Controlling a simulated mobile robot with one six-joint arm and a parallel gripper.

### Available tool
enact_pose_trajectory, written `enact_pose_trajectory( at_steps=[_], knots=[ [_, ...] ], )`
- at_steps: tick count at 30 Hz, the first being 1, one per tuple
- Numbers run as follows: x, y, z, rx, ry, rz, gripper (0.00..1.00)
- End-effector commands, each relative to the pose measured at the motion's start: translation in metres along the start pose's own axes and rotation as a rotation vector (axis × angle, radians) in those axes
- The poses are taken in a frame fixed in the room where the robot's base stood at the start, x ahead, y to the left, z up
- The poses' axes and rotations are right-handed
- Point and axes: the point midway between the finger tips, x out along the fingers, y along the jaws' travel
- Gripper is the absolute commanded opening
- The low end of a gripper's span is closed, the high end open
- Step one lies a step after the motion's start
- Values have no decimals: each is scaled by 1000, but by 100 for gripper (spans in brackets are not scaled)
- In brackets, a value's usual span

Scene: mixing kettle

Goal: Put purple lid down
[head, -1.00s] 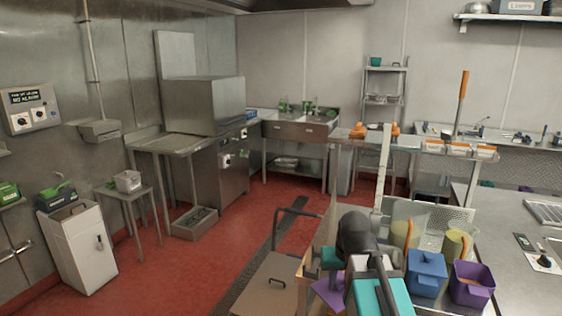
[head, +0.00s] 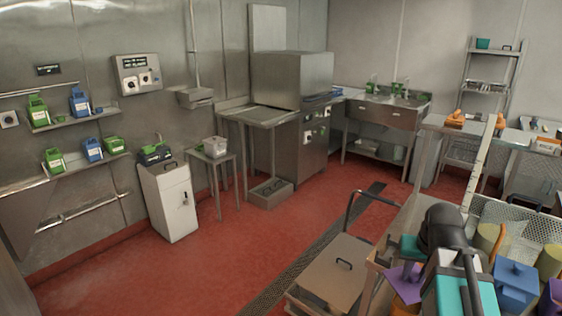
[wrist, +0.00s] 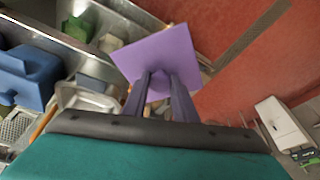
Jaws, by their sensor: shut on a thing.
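The purple lid (wrist: 163,55), a flat square plate, is held in my gripper (wrist: 160,82); the two dark fingers are shut on it in the wrist view. In the head view the lid (head: 405,284) shows tilted at the lower right, partly hidden by my arm. It is above or beside the counter edge; I cannot tell how high. A purple container (head: 556,297) is at the right edge of the head view, cut off by the frame.
A blue lidded container (head: 516,284) stands right of my arm. A brown-topped cart (head: 328,269) is left of the lid. A white cabinet (head: 168,203) and a small table (head: 215,157) stand at the left wall. Red floor (head: 130,280) between is clear.

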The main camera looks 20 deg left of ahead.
Motion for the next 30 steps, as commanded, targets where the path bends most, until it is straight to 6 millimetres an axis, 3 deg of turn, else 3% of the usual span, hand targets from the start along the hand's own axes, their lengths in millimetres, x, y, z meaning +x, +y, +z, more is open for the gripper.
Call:
enact_pose_trajectory(
  at_steps=[14, 30],
  knots=[
    [-54, 0, -33, 0, 2, 0, 4],
    [-56, 1, -32, 2, 0, 1, 4]
  ],
)
